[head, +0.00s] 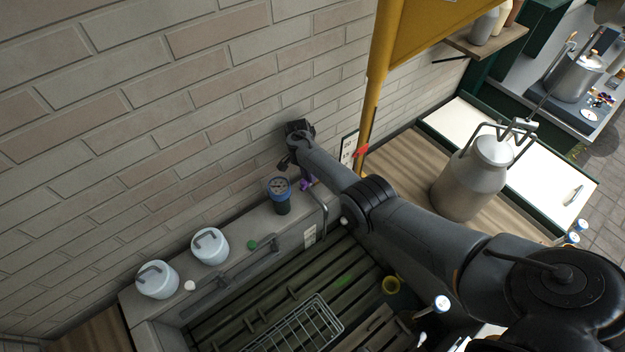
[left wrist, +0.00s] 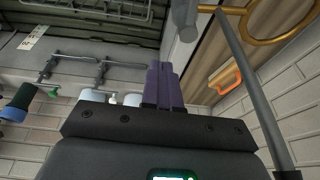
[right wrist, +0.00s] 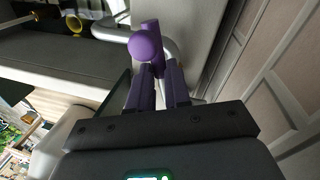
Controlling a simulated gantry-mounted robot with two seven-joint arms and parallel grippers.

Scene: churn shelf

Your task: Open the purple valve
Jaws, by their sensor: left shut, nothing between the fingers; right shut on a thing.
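The purple valve (right wrist: 144,44) shows in the right wrist view as a rounded purple handle on a pale curved pipe (right wrist: 112,32). My right gripper (right wrist: 160,70) has its purple fingers closed on the valve's handle, and the fingertips hide part of it. In the head view my right arm reaches to the ledge by the brick wall, with the right gripper (head: 306,183) low beside the gauge and mostly hidden by the arm. My left gripper (left wrist: 164,72) shows in the left wrist view with its fingers together and empty. It is out of the head view.
Two white lidded pots (head: 210,246) stand farther left. A slatted basin with a wire rack (head: 300,328) lies below. A metal churn (head: 470,180) stands right of my arm, near a yellow post (head: 378,70).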

